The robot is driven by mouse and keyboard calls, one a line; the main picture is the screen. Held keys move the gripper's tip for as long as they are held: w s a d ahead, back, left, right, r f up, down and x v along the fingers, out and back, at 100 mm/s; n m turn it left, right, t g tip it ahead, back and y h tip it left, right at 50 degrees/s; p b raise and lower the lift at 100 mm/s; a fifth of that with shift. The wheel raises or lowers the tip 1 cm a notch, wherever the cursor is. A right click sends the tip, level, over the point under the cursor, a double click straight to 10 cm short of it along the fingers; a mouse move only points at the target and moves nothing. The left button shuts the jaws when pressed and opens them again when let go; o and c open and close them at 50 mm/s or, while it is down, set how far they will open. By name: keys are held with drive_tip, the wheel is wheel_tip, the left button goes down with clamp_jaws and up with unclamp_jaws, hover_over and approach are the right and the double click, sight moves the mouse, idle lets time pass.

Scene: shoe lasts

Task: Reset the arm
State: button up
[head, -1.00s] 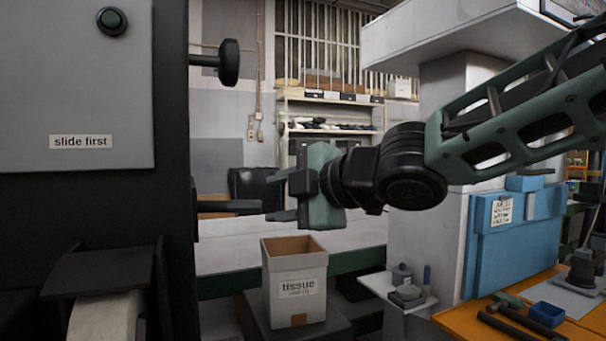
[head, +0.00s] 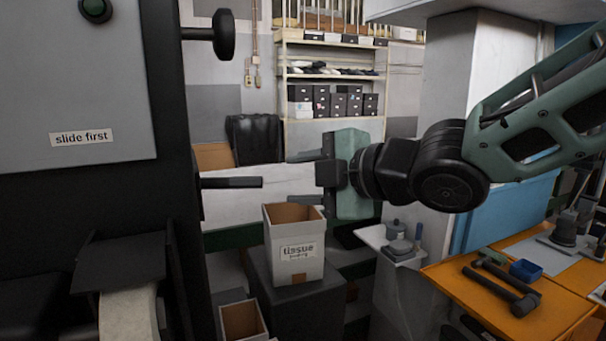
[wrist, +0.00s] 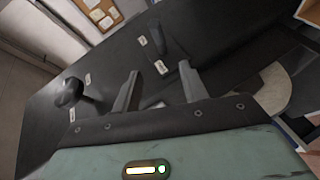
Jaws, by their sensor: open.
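My gripper (head: 308,178) is in the middle of the head view, its green body at the end of my black and green arm. It points left toward the dark machine and is empty, its two fingers apart. In the wrist view my gripper (wrist: 160,88) shows two grey fingers spread with nothing between them. The machine's dark side (wrist: 75,122) lies beyond them. A gap separates the fingers from the machine's black bar (head: 232,183) in the head view.
A machine with a "slide first" label (head: 81,138) and a black knob (head: 223,36) stands at left. A tissue box (head: 297,262) stands below my gripper on a dark stand. An orange bench (head: 450,278) with tools is at right. Shelves (head: 335,75) stand behind.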

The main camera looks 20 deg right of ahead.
drive_tip(key=s+a+f+m+g+h, duration=0.2)
drive_tip(key=s+f+m+g+h, duration=0.35)
drive_tip(key=f, duration=0.85)
drive_tip(key=s+f+m+g, duration=0.2)
drive_tip(key=s+m+g, duration=0.1)
drive_tip(key=s, duration=0.4)
drive_tip(key=s+a+f+m+g+h, duration=0.1)
drive_tip(key=s+f+m+g, duration=0.2)
drive_tip(key=s, duration=0.5)
drive_tip(key=shift+a+f+m+g, duration=0.15)
drive_tip(key=shift+f+m+g, duration=0.15)
drive_tip(key=shift+m+g, duration=0.35)
